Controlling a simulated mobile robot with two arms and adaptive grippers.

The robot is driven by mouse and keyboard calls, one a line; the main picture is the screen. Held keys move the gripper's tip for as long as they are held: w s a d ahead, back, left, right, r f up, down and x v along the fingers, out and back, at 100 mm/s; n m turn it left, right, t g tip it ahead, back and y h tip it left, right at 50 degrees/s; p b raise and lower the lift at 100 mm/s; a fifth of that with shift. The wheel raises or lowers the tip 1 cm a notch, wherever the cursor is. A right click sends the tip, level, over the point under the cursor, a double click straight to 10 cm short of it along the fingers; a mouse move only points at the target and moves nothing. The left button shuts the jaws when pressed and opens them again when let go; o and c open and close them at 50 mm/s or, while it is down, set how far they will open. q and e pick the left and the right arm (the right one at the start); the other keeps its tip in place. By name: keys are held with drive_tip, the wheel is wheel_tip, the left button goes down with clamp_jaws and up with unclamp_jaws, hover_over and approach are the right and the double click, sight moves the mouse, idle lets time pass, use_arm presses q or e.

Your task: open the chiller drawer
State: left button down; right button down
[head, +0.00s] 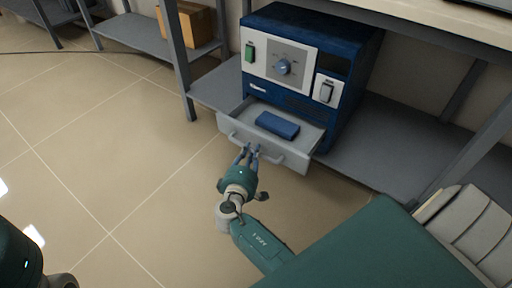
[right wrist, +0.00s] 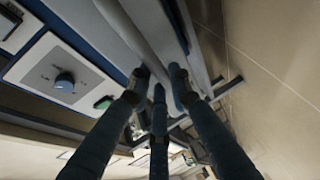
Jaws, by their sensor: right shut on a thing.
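The blue chiller (head: 352,62) stands on a low grey shelf in the head view. Its grey drawer (head: 294,161) is pulled out at the bottom front, and a blue block (head: 277,125) lies inside. My right gripper (head: 249,150) is at the bar handle (head: 272,154) on the drawer front, with its fingers shut on it. In the right wrist view the fingers (right wrist: 160,85) close around the pale handle bar (right wrist: 140,40), with the chiller's dial panel (right wrist: 62,78) at the left. At the lower left of the head view a dark part of my body shows; my left gripper is not visible.
A cardboard box (head: 190,24) sits on a grey shelf at the back left. A grey shelf post (head: 178,60) stands left of the chiller. A pale worktop (head: 450,18) is above right. The tiled floor (head: 90,165) at the left is clear.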

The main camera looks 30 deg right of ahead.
drive_tip(key=shift+s+a, duration=0.35)
drive_tip(key=shift+a, duration=0.35)
drive_tip(key=shift+s+a, duration=0.3)
drive_tip(key=shift+a, duration=0.45)
drive_tip(key=shift+s+a, duration=0.35)
drive_tip(key=shift+a, duration=0.35)
drive_tip(key=shift+f, duration=0.1)
drive_tip(key=c, duration=1.6)
unclamp_jaws()
drive_tip(key=shift+o, duration=0.2)
